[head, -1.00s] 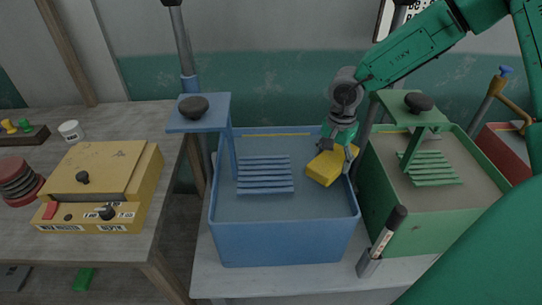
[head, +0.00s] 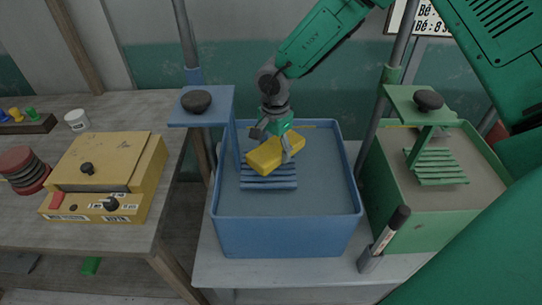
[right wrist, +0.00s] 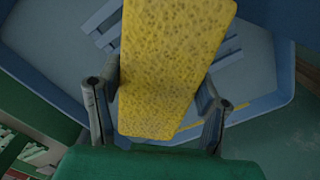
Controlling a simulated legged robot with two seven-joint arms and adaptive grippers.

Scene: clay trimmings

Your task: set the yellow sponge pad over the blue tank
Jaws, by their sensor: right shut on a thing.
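The yellow sponge pad (head: 275,153) is held over the blue tank (head: 288,237), above the far part of its slatted blue rack (head: 268,178). My right gripper (head: 276,146) is shut on the sponge, which is tilted in the head view. In the right wrist view the sponge (right wrist: 172,65) fills the middle, between the two fingers of the right gripper (right wrist: 158,108), with the tank (right wrist: 60,45) and its slats behind it. My left gripper is not in view.
A blue post plate with a black knob (head: 196,101) stands at the tank's left. A green tank (head: 405,225) stands to the right, with a black-capped marker (head: 390,229) in a holder in front. A yellow box (head: 110,165) sits on the left table.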

